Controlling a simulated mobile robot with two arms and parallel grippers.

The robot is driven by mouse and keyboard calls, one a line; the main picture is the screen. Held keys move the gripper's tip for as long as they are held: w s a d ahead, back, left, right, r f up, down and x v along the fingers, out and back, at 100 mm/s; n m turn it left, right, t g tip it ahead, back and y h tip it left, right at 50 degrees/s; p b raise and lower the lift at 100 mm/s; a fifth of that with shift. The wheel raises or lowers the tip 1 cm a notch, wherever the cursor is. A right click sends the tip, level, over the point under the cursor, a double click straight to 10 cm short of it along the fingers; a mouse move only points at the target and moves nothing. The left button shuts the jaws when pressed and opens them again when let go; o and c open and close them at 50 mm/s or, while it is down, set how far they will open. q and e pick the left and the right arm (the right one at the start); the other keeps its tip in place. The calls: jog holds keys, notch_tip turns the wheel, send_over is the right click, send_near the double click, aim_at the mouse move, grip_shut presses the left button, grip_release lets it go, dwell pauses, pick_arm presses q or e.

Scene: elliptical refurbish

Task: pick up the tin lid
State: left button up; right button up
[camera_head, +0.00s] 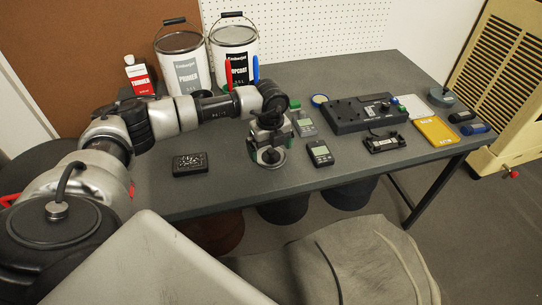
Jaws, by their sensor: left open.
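My left gripper (268,138) is open and points down over the middle of the table. A dark round disc (271,158) with a paler centre shows right under its fingers. It may be the tin lid, but the gripper covers much of it. I cannot tell whether the fingers touch it. Two tins stand at the back left: a grey primer tin (186,77) and a white and black topcoat tin (221,62), both with wire handles. My right gripper is not in view.
The grey table (221,193) holds a black box (190,164), a small meter (320,153), a black device (361,115), a yellow case (436,131) and a red-and-white thinner bottle (139,76). The front middle is clear. A beige louvred cabinet (508,75) stands at right.

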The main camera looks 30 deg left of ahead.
pick_arm(q)
jog(key=shift+f, duration=0.8)
jog(key=c, duration=0.6)
jog(key=shift+r, duration=0.15)
